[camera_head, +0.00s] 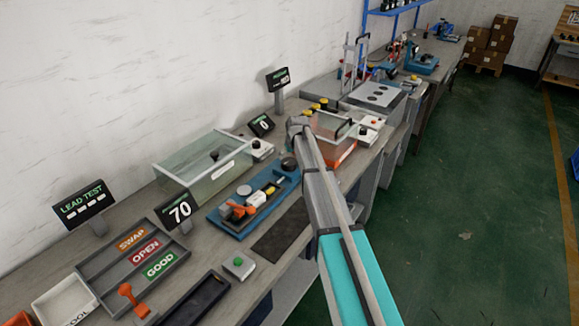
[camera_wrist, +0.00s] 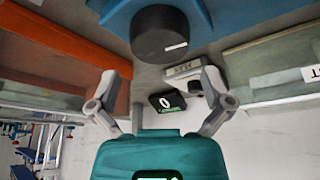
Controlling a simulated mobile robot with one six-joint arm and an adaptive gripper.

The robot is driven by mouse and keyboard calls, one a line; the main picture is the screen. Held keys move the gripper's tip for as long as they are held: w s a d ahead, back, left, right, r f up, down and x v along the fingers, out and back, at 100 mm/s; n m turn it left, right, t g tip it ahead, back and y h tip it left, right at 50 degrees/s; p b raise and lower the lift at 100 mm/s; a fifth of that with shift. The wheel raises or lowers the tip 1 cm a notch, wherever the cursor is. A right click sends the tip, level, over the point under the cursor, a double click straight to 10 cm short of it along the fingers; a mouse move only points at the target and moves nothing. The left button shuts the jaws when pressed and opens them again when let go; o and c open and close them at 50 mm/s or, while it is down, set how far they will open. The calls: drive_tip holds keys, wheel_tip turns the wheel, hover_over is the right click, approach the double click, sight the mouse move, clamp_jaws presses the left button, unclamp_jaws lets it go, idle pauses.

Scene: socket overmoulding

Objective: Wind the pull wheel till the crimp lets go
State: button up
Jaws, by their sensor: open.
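The pull wheel, a dark round knob with a white mark (camera_wrist: 163,33), is at the top of the wrist view, on a blue base. In the head view the wheel (camera_head: 289,163) sits at the far end of the blue fixture (camera_head: 228,221). My gripper (camera_wrist: 159,80) has its two grey fingers spread with nothing between them. In the wrist view the wheel is beyond the fingertips, apart from them. The fixture also carries an orange clamp (camera_head: 237,210) and a white block (camera_head: 257,198). The crimp is too small to make out.
A small display reading 0 (camera_head: 261,124) stands behind the fixture and shows in the wrist view (camera_wrist: 167,101). A clear-walled box (camera_head: 203,170) is behind the fixture, and an orange-based clear box (camera_head: 332,131) beyond it. A display reads 70 (camera_head: 176,209). A dark mat (camera_head: 281,232) lies in front.

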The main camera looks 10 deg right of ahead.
sight(289, 161)
drive_tip(key=shift+b+x, duration=1.75)
drive_tip(key=shift+x, duration=0.45)
drive_tip(key=shift+f, duration=0.1)
drive_tip(key=c, duration=0.8)
drive_tip(key=shift+m, duration=0.3)
drive_tip(key=shift+m+h, duration=1.1)
drive_tip(key=shift+m, duration=1.5)
